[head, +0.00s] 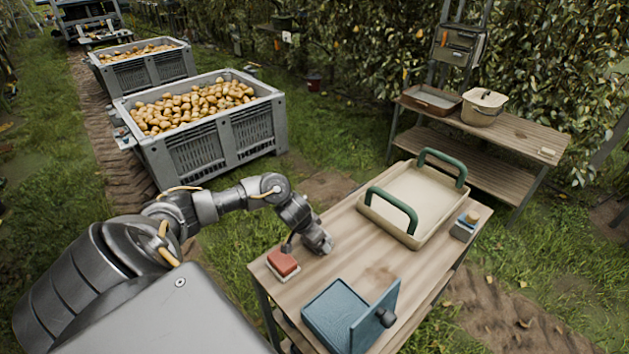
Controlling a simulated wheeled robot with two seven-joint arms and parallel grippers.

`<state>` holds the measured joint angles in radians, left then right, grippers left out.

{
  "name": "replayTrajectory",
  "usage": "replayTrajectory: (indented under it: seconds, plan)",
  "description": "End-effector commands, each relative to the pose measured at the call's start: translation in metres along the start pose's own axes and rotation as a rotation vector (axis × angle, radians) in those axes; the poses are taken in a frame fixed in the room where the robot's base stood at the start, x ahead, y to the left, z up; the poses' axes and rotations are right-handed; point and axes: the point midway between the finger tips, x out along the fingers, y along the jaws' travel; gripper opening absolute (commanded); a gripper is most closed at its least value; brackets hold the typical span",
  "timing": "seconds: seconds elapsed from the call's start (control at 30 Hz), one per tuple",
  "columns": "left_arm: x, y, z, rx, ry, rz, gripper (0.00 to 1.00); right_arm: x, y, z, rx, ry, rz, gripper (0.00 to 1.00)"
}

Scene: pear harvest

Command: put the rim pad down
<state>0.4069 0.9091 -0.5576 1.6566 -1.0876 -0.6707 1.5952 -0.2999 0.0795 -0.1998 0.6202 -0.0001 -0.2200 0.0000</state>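A red block-like pad (283,262), which I take to be the rim pad, is at the near left corner of the wooden table (375,262). It looks low on the table, over a paler base or edge; I cannot tell whether it bears fully on the wood. A small dark knob or stem shows just above it. My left gripper (319,240) is just right of and beyond the pad, low over the table. Its fingertips are too small and turned to show whether they are open. My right gripper is out of view.
A cream tray (449,222) with green handles stands at the table's back. A blue box (338,308) with a raised lid is at the front, and a small grey block (463,230) at the right. Crates of pears (215,150) stand left; the table's middle is clear.

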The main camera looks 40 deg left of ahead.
Motion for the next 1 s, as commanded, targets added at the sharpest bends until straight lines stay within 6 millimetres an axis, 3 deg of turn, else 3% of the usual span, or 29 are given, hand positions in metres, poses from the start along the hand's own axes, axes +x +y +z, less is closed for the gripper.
replayTrajectory:
  seconds: [0.23, 0.27, 0.4, 1.0]
  plan:
    - [0.0061, 0.0003, 0.0042, -0.001, -0.005, 0.0, 0.6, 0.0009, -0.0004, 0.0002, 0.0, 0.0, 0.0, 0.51]
    - [0.0064, 0.0005, 0.0047, -0.001, -0.006, 0.0, 0.84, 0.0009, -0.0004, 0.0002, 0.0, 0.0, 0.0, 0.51]
    - [0.0072, 0.0013, 0.0062, 0.001, -0.009, 0.002, 1.0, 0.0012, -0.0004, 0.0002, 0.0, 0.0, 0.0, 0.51]
    - [0.0099, 0.0064, 0.0086, 0.01, -0.015, 0.012, 1.0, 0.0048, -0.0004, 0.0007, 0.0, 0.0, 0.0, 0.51]
